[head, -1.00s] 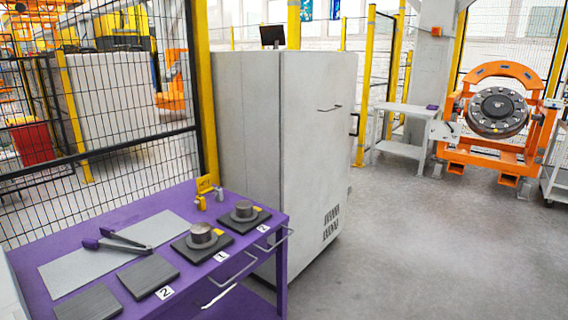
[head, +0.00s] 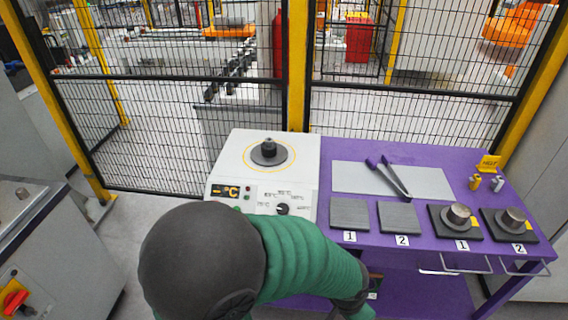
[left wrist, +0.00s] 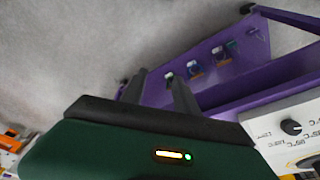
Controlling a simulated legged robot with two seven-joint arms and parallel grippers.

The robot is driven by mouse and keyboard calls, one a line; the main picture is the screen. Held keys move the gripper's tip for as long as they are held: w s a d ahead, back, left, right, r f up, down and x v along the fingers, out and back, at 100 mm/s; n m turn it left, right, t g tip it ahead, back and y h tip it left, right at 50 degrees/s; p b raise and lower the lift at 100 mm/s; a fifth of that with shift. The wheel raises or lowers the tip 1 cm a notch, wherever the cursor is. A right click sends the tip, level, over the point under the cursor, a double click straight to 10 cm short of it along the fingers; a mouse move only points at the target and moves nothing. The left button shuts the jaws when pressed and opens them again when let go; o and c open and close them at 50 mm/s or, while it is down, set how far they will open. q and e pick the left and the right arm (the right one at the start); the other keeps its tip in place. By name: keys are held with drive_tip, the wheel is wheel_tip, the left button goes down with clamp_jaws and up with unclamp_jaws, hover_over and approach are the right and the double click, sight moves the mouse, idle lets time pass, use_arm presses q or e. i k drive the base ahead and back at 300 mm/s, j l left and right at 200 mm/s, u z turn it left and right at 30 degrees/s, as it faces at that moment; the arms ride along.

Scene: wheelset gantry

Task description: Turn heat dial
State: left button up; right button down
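The heat dial (head: 283,209) is a dark round knob on the front panel of a white heater box (head: 232,160), with temperature marks around it and a small °C display. A metal part stands on the heater's round plate. In the left wrist view the dial (left wrist: 291,127) is at the right edge, on the white panel. My left gripper (left wrist: 158,90) is open and empty, its two dark fingers apart, away from the dial. In the head view my green arm crosses in front of the heater's lower part; its fingers cannot be made out. My right gripper is not in view.
A purple table (head: 330,236) beside the heater holds tongs (head: 390,176), dark numbered plates (head: 350,213) and pads with metal cylinders (head: 459,215). A mesh fence (head: 400,130) stands behind. A grey cabinet with a red-and-yellow switch (head: 14,302) is at lower left.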

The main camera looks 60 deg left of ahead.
sight(282, 208)
drive_tip(key=u, duration=1.85)
